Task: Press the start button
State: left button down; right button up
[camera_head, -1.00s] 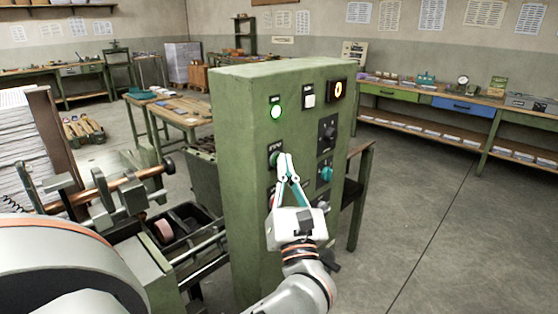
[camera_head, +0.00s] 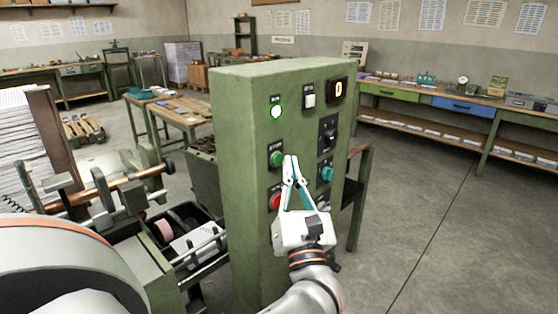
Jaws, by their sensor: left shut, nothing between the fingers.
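A tall green control cabinet (camera_head: 250,185) stands in the middle of the view. A round green button (camera_head: 276,159) sits on its front panel, fully visible, with a red button (camera_head: 275,200) below it. My left gripper (camera_head: 291,160) is shut and empty, its fingertips just right of the green button and apart from it in the picture. The fingers partly cover the panel between the red button and a teal knob (camera_head: 327,174). My right gripper is not in view.
A workbench (camera_head: 460,108) stands back right.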

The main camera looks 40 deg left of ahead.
pick_arm(q)
jog(key=d, duration=0.5)
jog(key=shift+s, duration=0.2)
dwell(0.9)
jog(key=d+f+n+t+h, duration=0.3)
jog(key=d+f+n+h, duration=0.55)
jog(key=n, duration=0.95)
jog(key=d+f+n+t+h, duration=0.3)
jog(key=d+f+n+h, duration=0.3)
jog(key=f+n+h, duration=0.9)
jog(key=s+a+f+m+g+y, duration=0.1)
jog(key=s+f+m+g, duration=0.1)
jog(key=s+f, duration=0.3)
jog(key=s+a+f+m+g+y, duration=0.1)
jog(key=s+f+g, duration=0.4)
jog(key=f, duration=0.7)
jog(key=s+a+f+m+g+y+p, duration=0.1)
jog(key=s+a+f+m+g, duration=0.2)
jog(key=f, duration=0.6)
jog(key=shift+s+f+m+g, duration=0.25)
jog(key=shift+s+m+g, duration=0.45)
jog(key=shift+s+m, duration=0.55)
